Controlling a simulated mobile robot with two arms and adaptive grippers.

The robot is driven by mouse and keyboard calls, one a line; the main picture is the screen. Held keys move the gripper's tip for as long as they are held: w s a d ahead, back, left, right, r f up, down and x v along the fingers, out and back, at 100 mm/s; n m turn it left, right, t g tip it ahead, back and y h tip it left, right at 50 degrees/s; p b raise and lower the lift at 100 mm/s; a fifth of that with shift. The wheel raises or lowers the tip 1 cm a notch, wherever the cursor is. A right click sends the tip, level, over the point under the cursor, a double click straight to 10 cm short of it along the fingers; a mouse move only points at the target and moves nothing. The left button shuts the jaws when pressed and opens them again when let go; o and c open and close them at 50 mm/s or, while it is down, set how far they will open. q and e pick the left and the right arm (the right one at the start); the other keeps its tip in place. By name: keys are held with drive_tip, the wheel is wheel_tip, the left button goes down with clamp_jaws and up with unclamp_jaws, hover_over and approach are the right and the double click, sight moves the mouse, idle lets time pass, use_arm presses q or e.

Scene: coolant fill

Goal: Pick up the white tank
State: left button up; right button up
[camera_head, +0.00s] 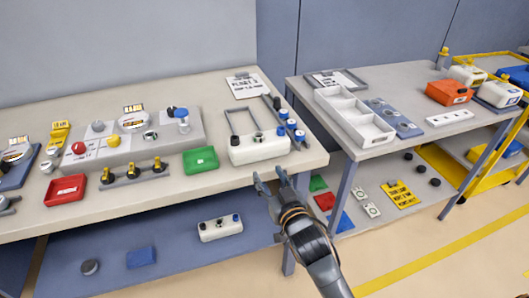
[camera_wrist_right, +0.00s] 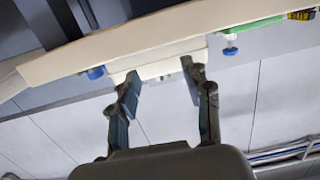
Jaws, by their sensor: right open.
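A white tank (camera_head: 262,148) with a dark cap and a blue cap stands near the front right edge of the long table (camera_head: 225,185), with a grey frame behind it. My right gripper (camera_head: 268,179) is open and empty just in front of the table edge, apart from the tank. In the right wrist view, my fingers (camera_wrist_right: 165,92) stand wide apart, and a white body that looks like the tank (camera_wrist_right: 160,68) shows beyond them, partly behind the table edge. A similar white tank (camera_head: 221,228) stands on the lower shelf. My left gripper is not seen.
Blue-capped bottles (camera_head: 291,124) stand close on the tank's right. A green tray (camera_head: 200,160) is to its left, with a brass-fitting rack (camera_head: 134,175) farther left. A second table (camera_head: 420,85) stands to the right, beyond a gap. A yellow cart (camera_head: 487,155) is at the far right.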

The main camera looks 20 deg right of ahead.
drive_tip(key=t, duration=0.1)
approach(259, 138)
drive_tip(key=w, duration=0.5)
drive_tip(key=shift+w+a+f, duration=0.15)
drive_tip(key=shift+w, duration=0.15)
drive_tip(key=shift+w+p, duration=0.5)
drive_tip(key=shift+w, duration=2.65)
clamp_jaws()
